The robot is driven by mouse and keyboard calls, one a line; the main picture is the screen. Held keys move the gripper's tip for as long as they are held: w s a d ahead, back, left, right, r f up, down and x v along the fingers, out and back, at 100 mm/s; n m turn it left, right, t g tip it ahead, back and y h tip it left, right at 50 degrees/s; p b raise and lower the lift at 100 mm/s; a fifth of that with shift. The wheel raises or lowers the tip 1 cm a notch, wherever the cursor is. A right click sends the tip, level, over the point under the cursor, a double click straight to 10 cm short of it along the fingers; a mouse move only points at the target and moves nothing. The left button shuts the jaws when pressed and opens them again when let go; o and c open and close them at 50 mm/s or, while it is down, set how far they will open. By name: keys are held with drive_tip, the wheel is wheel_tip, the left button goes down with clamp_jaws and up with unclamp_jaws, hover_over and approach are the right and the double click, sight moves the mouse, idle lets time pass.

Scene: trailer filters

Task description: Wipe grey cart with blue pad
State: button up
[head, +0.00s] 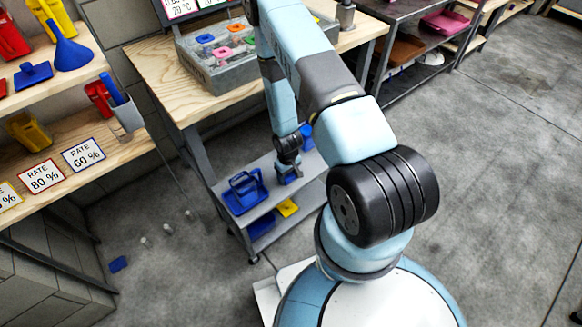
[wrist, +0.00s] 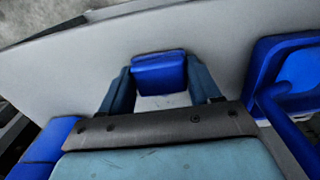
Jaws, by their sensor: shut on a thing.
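The grey cart (head: 262,220) stands beside the wooden workbench, its bare top also filling much of the wrist view (wrist: 75,65). My gripper (head: 289,174) is low over the cart top, pointing down. In the wrist view its two fingers (wrist: 158,88) are shut on the blue pad (wrist: 158,63), one at each side. The pad is at or just above the grey surface; I cannot tell whether it touches. In the head view the pad is mostly hidden by my gripper.
A blue tray with a handle (head: 246,192) sits on the cart top, left of my gripper. A blue item (head: 306,137) is at the cart's far end. A yellow thing (head: 287,208) lies on the lower shelf. The workbench (head: 160,66) stands behind the cart.

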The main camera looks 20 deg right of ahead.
sight(289, 176)
drive_tip(key=shift+s+r, duration=0.1)
drive_tip(key=shift+s, duration=0.05)
drive_tip(key=shift+d+r, duration=0.1)
drive_tip(key=shift+r, duration=3.7)
